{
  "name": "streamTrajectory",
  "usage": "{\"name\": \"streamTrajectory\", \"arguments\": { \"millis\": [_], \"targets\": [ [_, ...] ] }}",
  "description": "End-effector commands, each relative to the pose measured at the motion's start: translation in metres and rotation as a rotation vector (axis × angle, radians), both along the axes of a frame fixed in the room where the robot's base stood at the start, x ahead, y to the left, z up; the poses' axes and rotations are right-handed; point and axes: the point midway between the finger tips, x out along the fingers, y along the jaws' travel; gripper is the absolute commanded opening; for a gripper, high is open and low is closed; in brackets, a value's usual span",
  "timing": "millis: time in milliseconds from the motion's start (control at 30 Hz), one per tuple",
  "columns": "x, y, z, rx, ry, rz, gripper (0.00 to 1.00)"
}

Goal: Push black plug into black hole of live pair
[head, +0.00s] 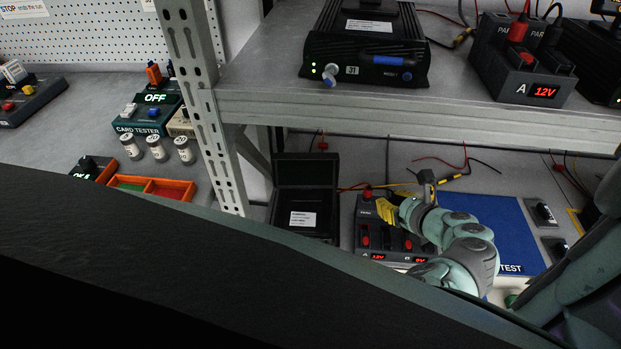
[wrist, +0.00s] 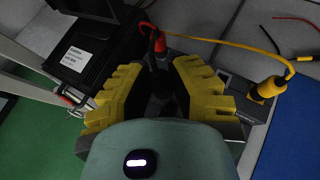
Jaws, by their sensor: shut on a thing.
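The dark supply box (head: 386,245) stands on the lower shelf, with a lit red "12V" display at its left pair and a second, partly covered display to the right. A red plug (head: 367,192) stands upright at its back left; it also shows in the wrist view (wrist: 160,42). My gripper (head: 388,209) is over the box, its yellow fingers (wrist: 162,85) shut on a dark thing between them, which looks like the black plug (wrist: 163,82). The black hole and the plug's tip are hidden, so I cannot tell whether the plug is in.
An open black case (head: 305,195) stands left of the box. A yellow plug (wrist: 268,88) on a yellow cable lies close on the right in the wrist view. A blue mat (head: 510,230) lies right of my gripper. The upper shelf's edge (head: 420,127) overhangs behind.

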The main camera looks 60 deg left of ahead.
Motion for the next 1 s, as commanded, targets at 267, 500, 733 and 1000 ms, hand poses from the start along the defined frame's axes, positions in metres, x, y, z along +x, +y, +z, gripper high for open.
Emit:
{"name": "streamTrajectory", "arguments": {
  "millis": [267,500,733,1000],
  "targets": [
    [0.002,0.000,-0.007,0.001,0.000,-0.001,0.00],
    [0.002,0.000,-0.024,0.000,-0.001,0.000,0.00],
    [0.002,0.000,-0.035,0.000,0.000,-0.001,0.00],
    [0.001,0.000,-0.035,0.000,0.001,-0.002,0.00]
  ]
}}
